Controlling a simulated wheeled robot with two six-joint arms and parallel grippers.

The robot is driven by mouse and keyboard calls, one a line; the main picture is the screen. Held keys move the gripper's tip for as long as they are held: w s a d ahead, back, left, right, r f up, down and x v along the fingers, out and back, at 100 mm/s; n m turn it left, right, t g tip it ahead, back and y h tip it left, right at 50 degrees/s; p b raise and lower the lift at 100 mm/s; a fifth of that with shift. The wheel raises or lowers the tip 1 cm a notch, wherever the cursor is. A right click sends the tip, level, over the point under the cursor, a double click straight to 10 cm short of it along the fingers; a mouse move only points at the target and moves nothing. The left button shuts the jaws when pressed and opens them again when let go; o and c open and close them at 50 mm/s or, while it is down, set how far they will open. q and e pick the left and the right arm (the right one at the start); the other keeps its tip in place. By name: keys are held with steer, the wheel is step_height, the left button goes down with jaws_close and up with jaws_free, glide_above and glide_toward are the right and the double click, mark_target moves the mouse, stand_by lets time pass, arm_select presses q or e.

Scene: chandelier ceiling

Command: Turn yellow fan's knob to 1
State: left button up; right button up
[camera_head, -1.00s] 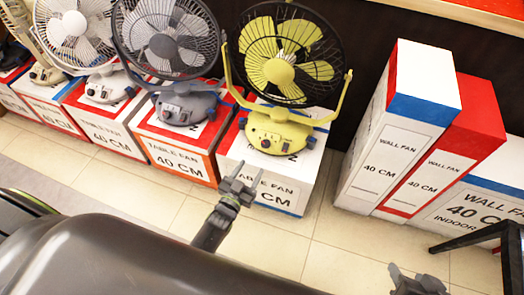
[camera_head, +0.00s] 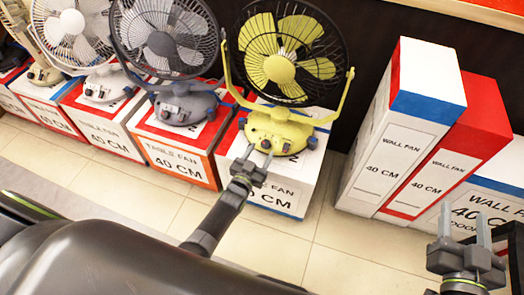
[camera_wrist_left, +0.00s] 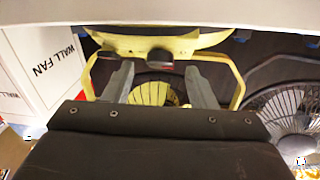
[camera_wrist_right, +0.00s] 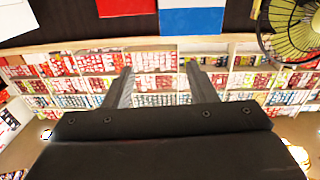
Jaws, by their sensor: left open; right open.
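The yellow fan (camera_head: 279,132) stands on its box, with its knob panel on the front of its base. My left gripper (camera_head: 259,157) is open just in front of this base. In the left wrist view the base is upside down, and a dark knob (camera_wrist_left: 158,57) lies between and beyond the open fingers (camera_wrist_left: 155,82). I cannot read the knob's setting. No contact with the knob is visible. My right gripper (camera_head: 463,225) is open and empty at the lower right of the head view, fingers up. Its fingers also show apart in the right wrist view (camera_wrist_right: 161,85).
Grey (camera_head: 188,106) and white (camera_head: 103,86) fans on boxes stand left of the yellow one. Tall wall fan boxes (camera_head: 400,140) stand to its right, near my right gripper. The tiled floor (camera_head: 335,255) between the arms is clear.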

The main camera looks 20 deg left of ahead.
arm_select(q)
steer(key=shift+w+d, duration=0.1)
steer(key=shift+w, duration=0.8)
arm_select(e)
steer(key=shift+a+r+t, duration=0.1)
steer(key=shift+r+t, duration=1.3)
steer(key=shift+r, duration=0.7)
arm_select(q)
steer(key=shift+c, duration=0.4)
